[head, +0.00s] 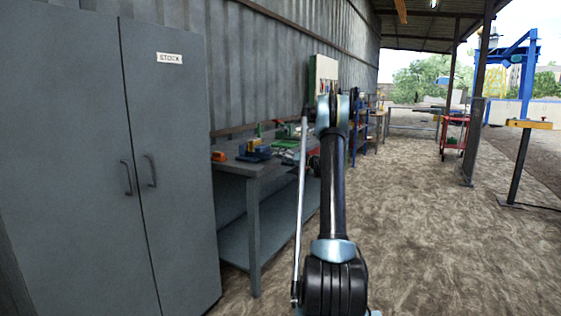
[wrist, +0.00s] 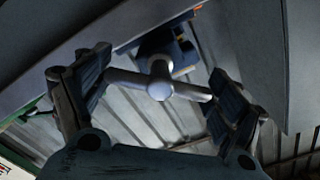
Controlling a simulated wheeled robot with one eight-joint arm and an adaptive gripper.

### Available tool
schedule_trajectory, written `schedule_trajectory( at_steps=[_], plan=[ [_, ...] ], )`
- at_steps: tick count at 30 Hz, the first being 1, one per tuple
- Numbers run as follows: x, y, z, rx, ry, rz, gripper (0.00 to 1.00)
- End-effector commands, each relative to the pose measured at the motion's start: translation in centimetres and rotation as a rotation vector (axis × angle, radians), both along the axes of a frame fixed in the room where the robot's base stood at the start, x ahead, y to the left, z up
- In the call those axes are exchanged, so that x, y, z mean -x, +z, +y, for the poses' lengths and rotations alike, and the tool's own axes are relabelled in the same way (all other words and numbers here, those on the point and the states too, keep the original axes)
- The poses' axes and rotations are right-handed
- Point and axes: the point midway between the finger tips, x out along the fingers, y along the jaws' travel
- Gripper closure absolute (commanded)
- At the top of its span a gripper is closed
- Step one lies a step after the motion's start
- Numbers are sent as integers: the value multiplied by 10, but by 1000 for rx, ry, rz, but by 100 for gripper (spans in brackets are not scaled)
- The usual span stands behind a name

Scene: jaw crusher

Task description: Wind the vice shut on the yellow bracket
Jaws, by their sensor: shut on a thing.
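In the wrist view a grey round screw head (wrist: 160,86) with a crossbar (wrist: 190,91) sits between the fingers of my gripper (wrist: 160,92). The two pads are closed on the crossbar, one near each end. Behind the screw head is the dark blue vice body (wrist: 165,50), with a small dull yellow patch (wrist: 183,43) that may be the bracket. In the head view a blue vice (head: 254,150) stands on the workbench (head: 243,169), with a little yellow at its top. My gripper is not clearly seen there. Whether the jaws touch the bracket cannot be told.
An orange object (head: 218,156) lies near the bench's left end, and green items (head: 286,133) lie farther back. A grey stock cabinet (head: 165,170) stands at the left. Open floor (head: 430,240) lies to the right, with a red trolley (head: 454,135) beyond.

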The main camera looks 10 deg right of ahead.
Motion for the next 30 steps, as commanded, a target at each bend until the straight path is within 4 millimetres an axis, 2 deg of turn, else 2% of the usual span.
schedule_trajectory(
  at_steps=[21,30],
  plan=[
    [-2,-1,-5,-397,-10,546,38],
    [-2,-1,-5,-528,-10,725,38]
  ],
)
